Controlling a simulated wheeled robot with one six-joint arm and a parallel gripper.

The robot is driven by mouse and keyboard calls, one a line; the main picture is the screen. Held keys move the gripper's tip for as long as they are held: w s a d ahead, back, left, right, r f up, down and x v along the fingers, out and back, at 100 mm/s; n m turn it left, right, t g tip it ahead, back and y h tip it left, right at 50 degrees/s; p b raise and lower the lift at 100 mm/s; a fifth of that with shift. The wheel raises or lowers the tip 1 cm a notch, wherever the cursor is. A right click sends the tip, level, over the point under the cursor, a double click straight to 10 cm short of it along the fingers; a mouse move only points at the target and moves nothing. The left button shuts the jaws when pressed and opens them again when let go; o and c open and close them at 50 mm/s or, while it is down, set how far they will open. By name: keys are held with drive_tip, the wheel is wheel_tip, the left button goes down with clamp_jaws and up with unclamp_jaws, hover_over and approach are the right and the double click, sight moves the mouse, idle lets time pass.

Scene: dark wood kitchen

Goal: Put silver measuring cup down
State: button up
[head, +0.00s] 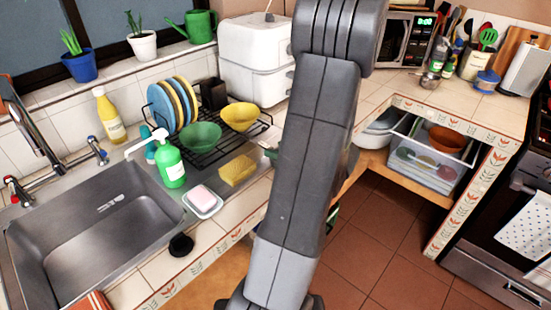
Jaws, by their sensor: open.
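I cannot make out the silver measuring cup for certain. A small silvery vessel (430,80) stands on the back right counter, too small to identify. My arm crosses the middle of the head view from top to bottom. It hides part of the counter and floor behind it. My gripper is not visible, so I cannot see whether it touches anything.
A steel sink (100,235) is at left. A dish rack (237,141) holds plates and bowls; a yellow sponge (238,169), soap dish (203,204) and green soap bottle (170,165) stand nearby. A clear bin (425,175) sits on a low shelf. The right counter has bare tiles (400,88).

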sight(269, 147)
drive_tip(key=shift+x, duration=2.7)
clamp_jaws()
